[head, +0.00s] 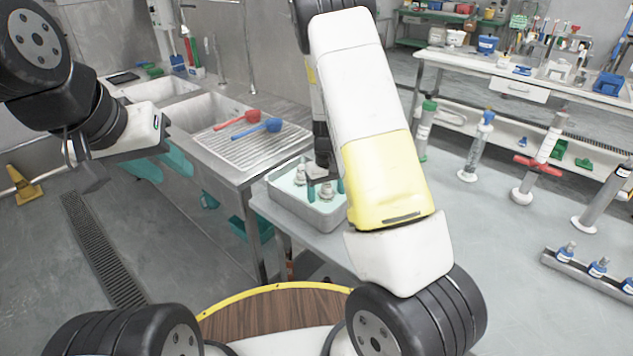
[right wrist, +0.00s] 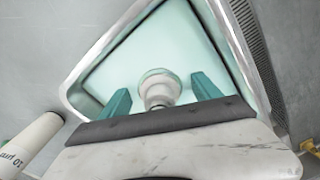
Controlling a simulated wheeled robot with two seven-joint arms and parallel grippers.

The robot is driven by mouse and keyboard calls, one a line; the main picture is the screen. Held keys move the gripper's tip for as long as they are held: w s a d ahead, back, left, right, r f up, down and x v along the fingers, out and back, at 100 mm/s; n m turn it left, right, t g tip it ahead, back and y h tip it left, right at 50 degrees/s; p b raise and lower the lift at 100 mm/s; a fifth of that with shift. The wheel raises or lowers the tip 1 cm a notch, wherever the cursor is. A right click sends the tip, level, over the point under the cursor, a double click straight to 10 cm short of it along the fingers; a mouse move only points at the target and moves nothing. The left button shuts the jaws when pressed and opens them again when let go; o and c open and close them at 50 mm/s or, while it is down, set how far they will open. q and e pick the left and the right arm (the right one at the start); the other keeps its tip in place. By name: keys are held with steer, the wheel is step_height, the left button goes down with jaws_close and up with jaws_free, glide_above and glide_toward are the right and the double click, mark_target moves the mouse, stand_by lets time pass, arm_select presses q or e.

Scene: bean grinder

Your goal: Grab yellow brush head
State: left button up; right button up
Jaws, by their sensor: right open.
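No yellow brush head can be made out in either view. A grey metal tray (head: 338,214) with a pale turquoise inside holds small whitish knob-like pieces; one piece (head: 326,192) shows near its front. My right gripper (head: 322,181) points down into the tray, partly hidden by my right arm. In the right wrist view a round white piece (right wrist: 158,90) with a greenish rim lies between its open teal fingers, with gaps on both sides.
The tray stands on a grey table beside a sink counter (head: 265,155) with a red ladle (head: 237,124) and a blue ladle (head: 258,130). Large syringe-like cylinders (head: 478,150) stand at right. A yellow cone (head: 24,188) is on the floor at far left.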

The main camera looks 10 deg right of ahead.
steer(key=c, duration=1.4)
steer(key=shift+r, duration=0.1)
